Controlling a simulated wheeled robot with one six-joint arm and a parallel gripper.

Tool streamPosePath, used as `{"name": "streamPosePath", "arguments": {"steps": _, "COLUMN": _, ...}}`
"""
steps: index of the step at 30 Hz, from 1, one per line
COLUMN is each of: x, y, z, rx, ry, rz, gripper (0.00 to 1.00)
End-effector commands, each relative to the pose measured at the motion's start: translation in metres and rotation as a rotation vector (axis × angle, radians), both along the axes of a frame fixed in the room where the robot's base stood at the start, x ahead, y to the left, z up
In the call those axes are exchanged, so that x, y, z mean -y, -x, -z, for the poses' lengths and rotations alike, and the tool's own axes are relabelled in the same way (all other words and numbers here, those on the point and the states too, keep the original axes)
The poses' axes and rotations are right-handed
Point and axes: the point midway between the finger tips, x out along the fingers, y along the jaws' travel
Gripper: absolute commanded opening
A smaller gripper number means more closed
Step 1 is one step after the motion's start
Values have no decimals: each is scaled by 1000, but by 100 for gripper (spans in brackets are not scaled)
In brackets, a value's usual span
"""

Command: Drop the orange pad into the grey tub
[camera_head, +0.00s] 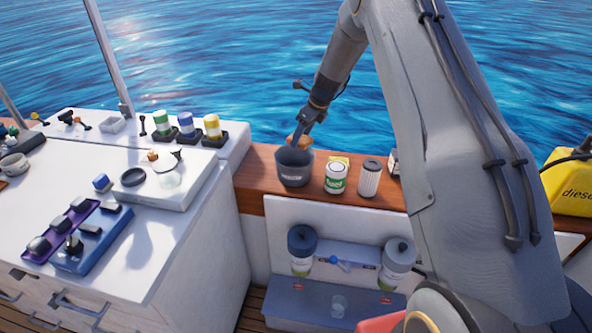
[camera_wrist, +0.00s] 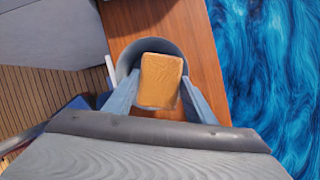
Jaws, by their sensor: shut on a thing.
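The orange pad (camera_wrist: 160,82) is a flat rounded block between the fingers of my gripper (camera_wrist: 166,97). The fingers press on its two sides. The grey tub (camera_wrist: 127,62) lies beneath the pad in the wrist view, and the pad hides much of its opening. In the head view the tub (camera_head: 295,174) stands upright on the wooden ledge. My gripper (camera_head: 299,139) is above it there, with a little of the orange pad (camera_head: 291,139) showing beside the fingers. The gap between pad and tub is hard to judge.
A white and green can (camera_head: 336,178) and a pleated filter (camera_head: 370,180) stand right of the tub on the wooden ledge (camera_head: 262,175). Water lies behind the ledge. The white counter (camera_head: 140,262) at left holds trays and small parts.

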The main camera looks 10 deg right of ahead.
Motion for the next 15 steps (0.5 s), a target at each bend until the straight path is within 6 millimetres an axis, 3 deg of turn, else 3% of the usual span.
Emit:
{"name": "streamPosePath", "arguments": {"steps": 8, "x": -1, "y": 0, "z": 2, "rx": 0, "ry": 0, "rz": -1, "gripper": 29}}
{"name": "streamPosePath", "arguments": {"steps": 9, "x": -1, "y": 0, "z": 2, "rx": 1, "ry": 1, "rz": -2, "gripper": 57}}
{"name": "streamPosePath", "arguments": {"steps": 12, "x": -1, "y": 0, "z": 1, "rx": 0, "ry": 0, "rz": -2, "gripper": 72}}
{"name": "streamPosePath", "arguments": {"steps": 15, "x": -1, "y": 0, "z": 1, "rx": 0, "ry": 0, "rz": -2, "gripper": 72}}
